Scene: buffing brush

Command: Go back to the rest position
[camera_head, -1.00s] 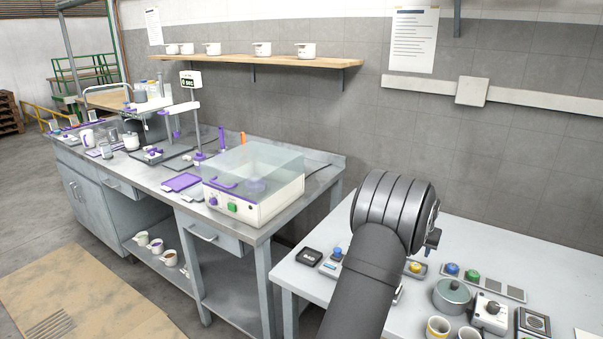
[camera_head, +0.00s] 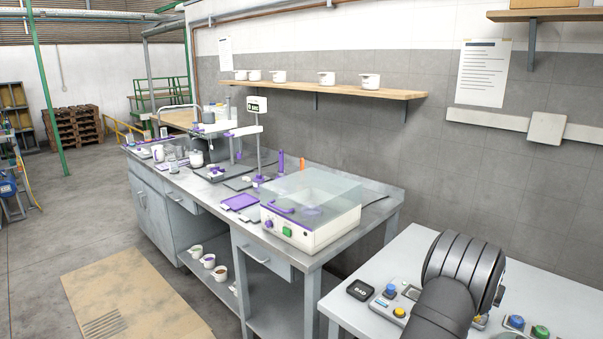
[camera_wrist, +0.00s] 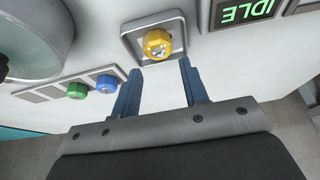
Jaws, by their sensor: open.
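My gripper (camera_wrist: 160,92) is open and empty in the wrist view, its two blue fingers apart. A yellow knob (camera_wrist: 157,44) on a square grey plate lies just beyond the fingertips, not between them. In the head view my dark arm is at the lower right over the grey table (camera_head: 360,312), and my fingers do not show there.
In the wrist view a green button (camera_wrist: 77,90), a blue button (camera_wrist: 106,84), a grey-green pot (camera_wrist: 35,35) and an IDLE display (camera_wrist: 243,10) surround the gripper. In the head view a clear-lidded machine (camera_head: 310,212) stands on the metal bench left of my arm.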

